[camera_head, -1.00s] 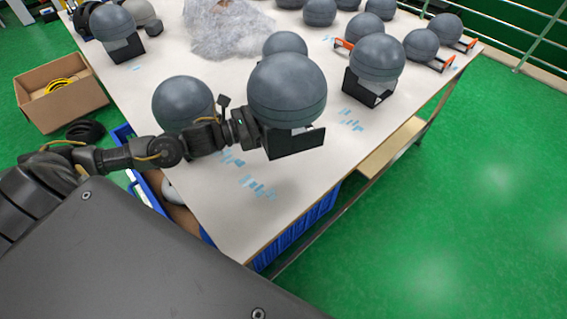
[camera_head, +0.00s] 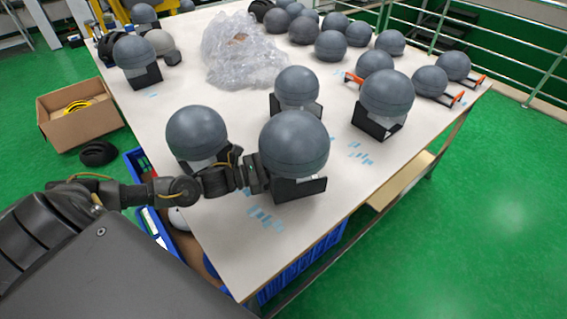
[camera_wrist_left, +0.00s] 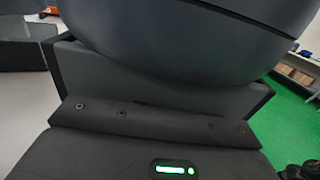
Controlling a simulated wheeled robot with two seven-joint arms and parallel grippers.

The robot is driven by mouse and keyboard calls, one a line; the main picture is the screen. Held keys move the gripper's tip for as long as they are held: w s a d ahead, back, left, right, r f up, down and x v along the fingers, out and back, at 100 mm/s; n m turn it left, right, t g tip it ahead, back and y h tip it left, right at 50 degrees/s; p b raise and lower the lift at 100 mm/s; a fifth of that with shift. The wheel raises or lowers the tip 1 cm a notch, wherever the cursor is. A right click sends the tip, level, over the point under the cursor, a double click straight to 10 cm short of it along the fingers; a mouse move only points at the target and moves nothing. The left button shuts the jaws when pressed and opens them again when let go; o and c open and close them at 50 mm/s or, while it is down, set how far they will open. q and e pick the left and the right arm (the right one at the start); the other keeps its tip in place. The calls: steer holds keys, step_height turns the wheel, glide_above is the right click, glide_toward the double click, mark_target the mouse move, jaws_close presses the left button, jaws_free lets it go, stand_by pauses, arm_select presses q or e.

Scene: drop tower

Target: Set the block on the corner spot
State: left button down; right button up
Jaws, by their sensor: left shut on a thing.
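The block is a grey ball (camera_head: 293,143) with a pale underside in a black angular base (camera_head: 303,190). My left gripper (camera_head: 262,172) is shut on it from the left. In the left wrist view the grey ball (camera_wrist_left: 200,28) fills the top, with its dark base just in front of the gripper. The block is over the near end of the white table (camera_head: 225,235); whether it touches the top I cannot tell. A patch of blue marks (camera_head: 266,218) lies on the table near the corner, just in front of the block and partly hidden. My right gripper is out of view.
Similar balls on black bases stand close by: one to the left (camera_head: 196,135), one behind (camera_head: 297,88), one right (camera_head: 387,93). Clear plastic wrap (camera_head: 240,50) and several grey balls lie farther back. More blue marks (camera_head: 360,154) lie to the right. The table edge is near.

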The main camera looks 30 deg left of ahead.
arm_select(q)
step_height(320, 180, down, 3)
steer(key=shift+w+r, duration=0.1)
steer(key=shift+r, duration=0.05)
steer(key=shift+f, duration=0.25)
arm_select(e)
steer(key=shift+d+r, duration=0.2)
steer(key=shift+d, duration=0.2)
arm_select(q)
steer(key=shift+f, duration=0.1)
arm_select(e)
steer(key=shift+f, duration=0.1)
arm_select(q)
steer(key=c, duration=1.9)
jaws_free()
steer(key=shift+f, duration=0.2)
steer(key=o, duration=0.4)
steer(key=shift+o, duration=0.2)
